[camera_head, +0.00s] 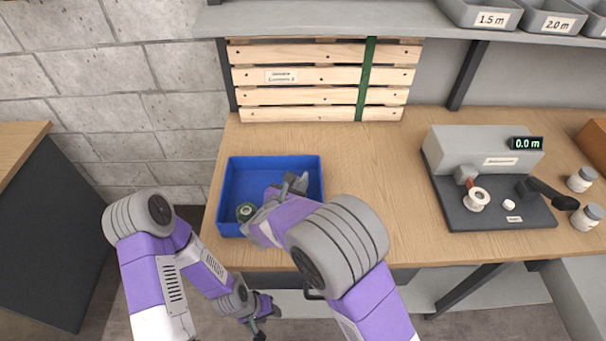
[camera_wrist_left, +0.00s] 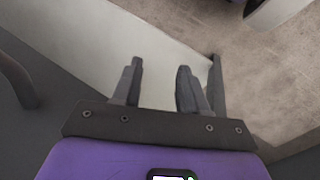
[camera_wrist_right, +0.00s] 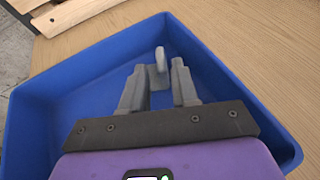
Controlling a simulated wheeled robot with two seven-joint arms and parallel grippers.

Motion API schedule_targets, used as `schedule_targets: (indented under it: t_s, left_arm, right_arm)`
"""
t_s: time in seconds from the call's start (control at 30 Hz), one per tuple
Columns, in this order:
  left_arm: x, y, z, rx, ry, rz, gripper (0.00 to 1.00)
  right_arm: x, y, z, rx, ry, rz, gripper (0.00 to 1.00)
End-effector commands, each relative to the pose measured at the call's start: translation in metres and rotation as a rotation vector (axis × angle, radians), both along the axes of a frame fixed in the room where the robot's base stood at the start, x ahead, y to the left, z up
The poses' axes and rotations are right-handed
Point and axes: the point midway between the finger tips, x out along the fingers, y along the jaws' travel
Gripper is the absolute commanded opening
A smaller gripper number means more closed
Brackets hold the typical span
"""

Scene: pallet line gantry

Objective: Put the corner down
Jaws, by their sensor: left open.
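A small grey corner piece (camera_wrist_right: 157,72) shows between the fingertips of my right gripper (camera_wrist_right: 156,80) in the right wrist view. Its flat part fills the gap between the fingers and a rounded tab stands up beyond them. The gripper looks shut on it, over the inside of the blue bin (camera_wrist_right: 75,75). In the head view my right gripper (camera_head: 293,184) is over the right part of the blue bin (camera_head: 275,163); the corner is hard to separate from the fingers there. My left gripper (camera_head: 266,324) hangs low in front of the table, open and empty, also in the left wrist view (camera_wrist_left: 158,80).
A slatted wooden pallet (camera_head: 310,78) with a green strap stands behind. A grey device (camera_head: 485,155) reading 0.0 m and jars (camera_head: 582,179) stand right. The wooden table (camera_head: 385,160) is clear between bin and device.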

Motion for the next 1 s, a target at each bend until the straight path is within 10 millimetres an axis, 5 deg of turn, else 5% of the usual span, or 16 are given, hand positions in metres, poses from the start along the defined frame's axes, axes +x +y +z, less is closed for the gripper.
schedule_targets:
  t_s: [0.3, 1.0]
  left_arm:
    - [0.000, 0.000, 0.010, 0.000, 0.000, 0.000, 0.43]
    - [0.000, 0.000, 0.017, 0.000, 0.000, 0.000, 0.43]
  right_arm:
    - [-0.035, 0.015, 0.017, 0.000, -0.001, 0.000, 0.29]
    - [-0.037, 0.015, 0.024, 0.000, 0.000, 0.000, 0.29]
